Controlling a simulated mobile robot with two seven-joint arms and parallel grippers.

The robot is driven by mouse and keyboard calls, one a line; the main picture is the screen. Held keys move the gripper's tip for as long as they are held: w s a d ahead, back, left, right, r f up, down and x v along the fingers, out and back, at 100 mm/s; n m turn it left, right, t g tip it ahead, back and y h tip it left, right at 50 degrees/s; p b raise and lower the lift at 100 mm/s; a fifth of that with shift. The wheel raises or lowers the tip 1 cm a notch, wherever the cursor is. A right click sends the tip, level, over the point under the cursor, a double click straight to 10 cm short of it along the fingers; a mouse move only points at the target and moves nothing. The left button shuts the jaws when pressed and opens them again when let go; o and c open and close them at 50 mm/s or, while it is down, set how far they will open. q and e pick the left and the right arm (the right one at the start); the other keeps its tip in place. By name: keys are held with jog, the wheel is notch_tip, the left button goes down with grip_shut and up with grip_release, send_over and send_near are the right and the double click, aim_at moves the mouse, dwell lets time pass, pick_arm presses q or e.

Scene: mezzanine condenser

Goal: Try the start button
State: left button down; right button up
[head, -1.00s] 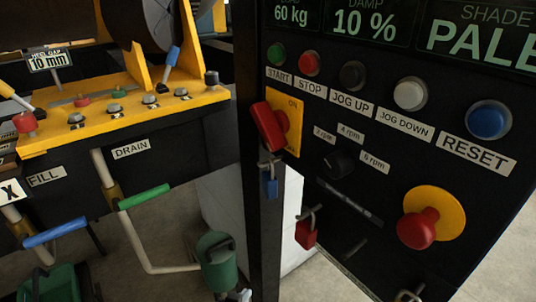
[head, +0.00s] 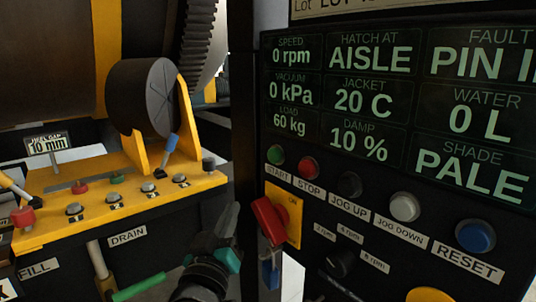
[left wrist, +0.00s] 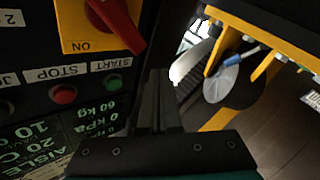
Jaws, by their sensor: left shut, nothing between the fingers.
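The green START button (head: 276,155) is at the upper left of the black control panel (head: 312,210), above its START label. It also shows in the left wrist view (left wrist: 113,82), upside down. My left gripper (head: 230,216) is shut and empty, low and left of the panel edge in the head view. In the left wrist view its closed fingers (left wrist: 158,88) point up, to the right of the START button and apart from it. The button is not covered. My right gripper is not in view.
The red STOP button (head: 308,168) is next to START. Below is a red rotary switch (head: 268,218) on a yellow plate, with a blue padlock (head: 269,273). The display (head: 390,100) reads 0 rpm and a cut-off FAULT "PIN I". A yellow machine bench (head: 120,205) stands left.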

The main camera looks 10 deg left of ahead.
aim_at(274, 155)
pick_arm(q)
notch_tip(274, 155, up, 8)
jog(key=s+a+n+t, duration=0.1)
jog(key=s, duration=0.1)
jog(key=shift+s+r+t+p, duration=0.15)
jog(key=shift+s+t+p, duration=0.25)
jog(key=w+d+b, duration=0.1)
jog(key=w+d, duration=0.4)
jog(key=w, duration=0.2)
jog(key=shift+d+b, duration=0.2)
jog(key=shift+b, duration=0.2)
jog(key=shift+w+d, duration=0.1)
dwell(1.6)
jog(key=shift+w+d, duration=0.2)
